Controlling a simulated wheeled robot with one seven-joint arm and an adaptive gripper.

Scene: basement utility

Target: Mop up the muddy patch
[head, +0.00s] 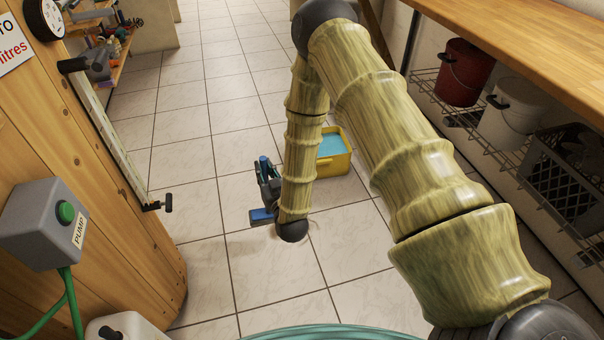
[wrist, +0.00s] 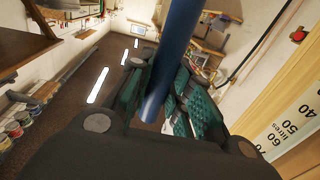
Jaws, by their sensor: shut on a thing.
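My gripper (head: 268,178) is low over the tiled floor in the head view, left of the yellow bucket. In the wrist view its dark green fingers (wrist: 165,85) are shut around a blue shaft (wrist: 171,60), which looks like a mop handle. A flat blue piece (head: 262,216) shows beneath the gripper in the head view; it looks like part of the same tool, close to the floor. Faint brown marks (head: 272,230) show on the tiles around my wrist, which hides much of that spot. The yellow bucket (head: 333,165) holds blue water.
A wooden panel with a grey pump box (head: 40,222) stands at left. At right, a wire shelf under a wooden counter (head: 520,40) holds a red bucket (head: 465,75), a white bucket (head: 508,118) and a dark crate (head: 562,180). Tiles beyond the gripper are clear.

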